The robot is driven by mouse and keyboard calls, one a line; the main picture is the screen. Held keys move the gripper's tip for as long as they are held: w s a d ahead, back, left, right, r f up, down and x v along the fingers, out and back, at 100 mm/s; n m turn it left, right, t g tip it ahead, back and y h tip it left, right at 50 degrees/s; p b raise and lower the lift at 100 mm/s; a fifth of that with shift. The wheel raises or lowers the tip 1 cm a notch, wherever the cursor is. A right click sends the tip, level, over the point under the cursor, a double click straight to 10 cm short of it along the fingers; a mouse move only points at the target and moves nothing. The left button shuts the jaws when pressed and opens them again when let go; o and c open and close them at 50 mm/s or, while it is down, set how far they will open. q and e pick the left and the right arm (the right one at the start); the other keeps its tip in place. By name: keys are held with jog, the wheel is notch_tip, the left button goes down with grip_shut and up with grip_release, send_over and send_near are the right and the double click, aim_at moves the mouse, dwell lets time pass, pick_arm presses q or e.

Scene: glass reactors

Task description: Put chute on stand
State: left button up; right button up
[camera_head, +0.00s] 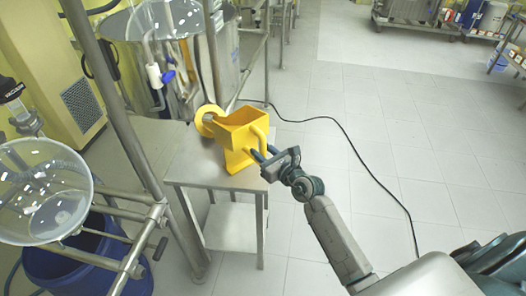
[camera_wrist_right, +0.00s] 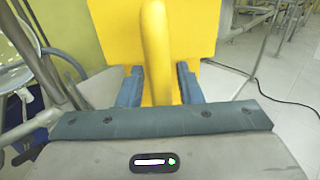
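The yellow chute (camera_head: 238,135) is at the small steel stand (camera_head: 190,172), over the right part of its top. Its lower end looks level with the top near the right edge; I cannot tell whether it touches. A round yellow flange shows at its far left side. My right gripper (camera_head: 266,154) reaches it from the lower right. In the right wrist view, the fingers (camera_wrist_right: 160,86) lie close on both sides of the chute's upright handle (camera_wrist_right: 157,50) and look shut on it. My left gripper is not in view.
A glass vessel (camera_head: 40,190) on a metal frame is at the left, above a blue bin (camera_head: 88,262). A black cable (camera_head: 365,165) crosses the floor at the right. The tiled floor (camera_head: 440,150) there is otherwise open.

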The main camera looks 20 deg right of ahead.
jog(key=shift+o, duration=0.4)
jog(key=shift+s, duration=0.1)
jog(key=shift+s+d, duration=0.1)
jog(key=shift+s, duration=0.15)
jog(key=v, duration=1.1)
jog(key=shift+s, duration=0.15)
jog(key=shift+r, duration=0.1)
jog(key=s+d+f+m+g+h, duration=0.25)
jog(key=f+m, duration=0.45)
jog(key=f, duration=0.5)
jog(key=s+d+f+m+g+h, duration=0.1)
jog(key=s+d+f+m, duration=0.25)
jog(key=f+m, duration=0.65)
jog(key=s+d+f+m+g+h, duration=0.2)
jog(key=s+f+m, duration=0.25)
jog(key=f, duration=0.95)
jog(key=s+f+m+g, duration=0.5)
jog(key=s+f+m, duration=0.5)
jog(key=s+f, duration=0.55)
jog(key=s+a+f+m+g, duration=0.2)
jog(key=s+f+m, duration=0.1)
jog(key=s, duration=0.6)
jog(key=s+a+f+m+g, duration=0.3)
jog(key=s+f+m, duration=0.1)
jog(key=s, duration=0.5)
jog(key=shift+f, duration=0.4)
